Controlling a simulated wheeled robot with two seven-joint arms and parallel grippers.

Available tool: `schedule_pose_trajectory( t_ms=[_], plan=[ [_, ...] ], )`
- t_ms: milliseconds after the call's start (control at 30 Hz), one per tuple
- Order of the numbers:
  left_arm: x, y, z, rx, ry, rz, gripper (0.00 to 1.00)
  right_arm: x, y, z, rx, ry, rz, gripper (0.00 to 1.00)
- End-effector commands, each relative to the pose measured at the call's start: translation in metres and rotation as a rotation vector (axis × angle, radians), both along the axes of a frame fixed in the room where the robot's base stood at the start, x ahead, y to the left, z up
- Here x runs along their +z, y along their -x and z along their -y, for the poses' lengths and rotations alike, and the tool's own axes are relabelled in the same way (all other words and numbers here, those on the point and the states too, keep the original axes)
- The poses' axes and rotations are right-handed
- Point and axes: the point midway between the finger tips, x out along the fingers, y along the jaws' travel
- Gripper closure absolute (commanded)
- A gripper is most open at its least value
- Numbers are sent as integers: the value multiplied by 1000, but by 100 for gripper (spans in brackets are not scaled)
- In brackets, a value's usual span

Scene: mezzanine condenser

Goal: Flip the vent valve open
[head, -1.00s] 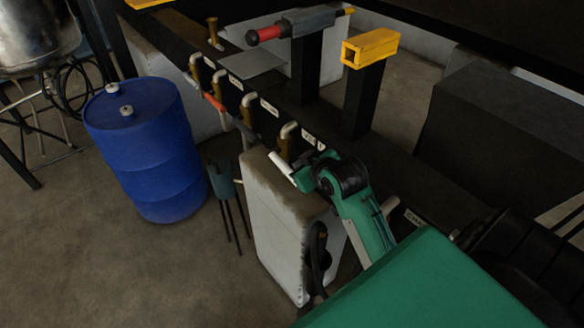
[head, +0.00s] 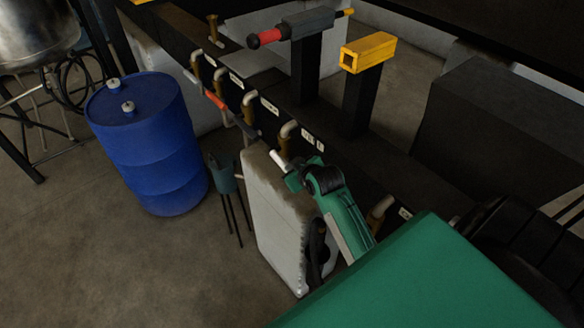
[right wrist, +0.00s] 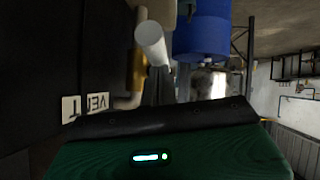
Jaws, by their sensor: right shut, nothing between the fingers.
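The vent valve (head: 287,141) is a brass body with a pale bent pipe on the dark rail, beside a small white label. Its white lever grip (head: 279,159) points out from the rail, its near part hidden behind my right gripper. My right gripper (head: 291,182), green and dark, is shut and empty, close beside the grip; I cannot tell whether they touch. In the right wrist view the brass valve body (right wrist: 137,70), the white grip (right wrist: 151,42) and the upside-down VENT label (right wrist: 85,106) lie just beyond the gripper's dark edge. My left gripper is out of view.
Similar valves line the rail, one with a red handle (head: 214,99). A stained white container (head: 270,215) stands below the vent valve. A blue drum (head: 150,150) is at left. A yellow box-shaped end (head: 368,51) on a post rises behind the rail.

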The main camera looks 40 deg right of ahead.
Motion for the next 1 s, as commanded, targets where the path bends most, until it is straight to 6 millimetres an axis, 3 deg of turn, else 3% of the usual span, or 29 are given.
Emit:
schedule_pose_trajectory(
  t_ms=[233,700,1000],
  plan=[
    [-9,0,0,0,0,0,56,-6,0,0,0,-1,18,100],
    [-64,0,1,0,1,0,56,-22,-1,0,0,-18,238,100],
    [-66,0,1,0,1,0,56,-31,-1,0,0,-21,263,100]
  ],
)
